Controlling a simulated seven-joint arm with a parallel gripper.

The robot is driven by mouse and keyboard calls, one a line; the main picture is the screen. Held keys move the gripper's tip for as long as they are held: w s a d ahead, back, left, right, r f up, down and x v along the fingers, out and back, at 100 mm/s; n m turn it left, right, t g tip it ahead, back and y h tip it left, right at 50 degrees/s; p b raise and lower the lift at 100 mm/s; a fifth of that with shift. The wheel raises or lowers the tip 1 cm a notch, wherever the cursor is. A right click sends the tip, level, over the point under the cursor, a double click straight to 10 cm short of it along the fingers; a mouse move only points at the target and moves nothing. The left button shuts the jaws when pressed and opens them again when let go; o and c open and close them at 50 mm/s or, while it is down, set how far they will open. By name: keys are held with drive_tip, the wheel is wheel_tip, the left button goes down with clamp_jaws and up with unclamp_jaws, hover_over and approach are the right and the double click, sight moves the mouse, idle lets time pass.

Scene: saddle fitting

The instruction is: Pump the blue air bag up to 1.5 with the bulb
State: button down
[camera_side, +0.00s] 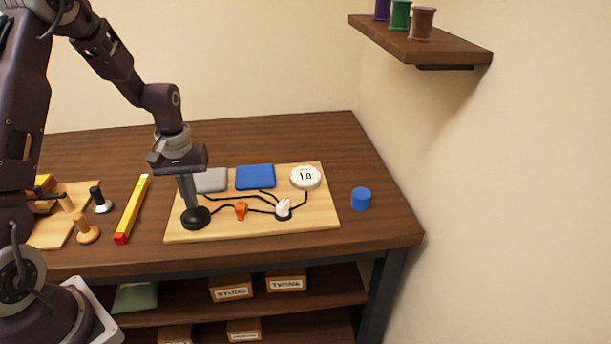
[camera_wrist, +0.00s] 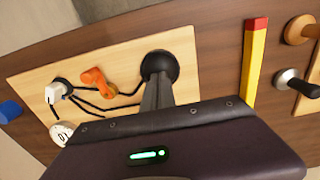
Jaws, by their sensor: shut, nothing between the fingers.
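My gripper (camera_side: 190,204) is shut and empty, pointing down with its fingertips at the black bulb (camera_side: 195,219) on the light wooden board (camera_side: 253,232). The wrist view also shows the fingers over the bulb (camera_wrist: 160,66); whether they press it I cannot tell. The blue air bag (camera_side: 255,177) lies flat-looking at the back of the board. The round white gauge (camera_side: 305,177) at the board's right reads 1.0. A small orange valve (camera_side: 240,210) and a white valve (camera_side: 283,208) sit along the black tubes. In the wrist view the air bag is hidden behind my gripper.
A grey bag (camera_side: 211,181) lies left of the blue one, partly behind my gripper. A yellow bar with red end (camera_side: 132,208) and wooden-handled tools (camera_side: 87,229) lie to the left. A blue cylinder (camera_side: 361,198) stands right of the board. A shelf with spools (camera_side: 420,45) hangs upper right.

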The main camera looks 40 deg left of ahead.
drive_tip(key=shift+f, duration=0.3)
drive_tip(key=shift+r, duration=1.7)
drive_tip(key=shift+f, duration=0.15)
idle(0.8)
idle(0.4)
wheel_tip(320, 180, up, 5)
drive_tip(key=shift+r, duration=0.15)
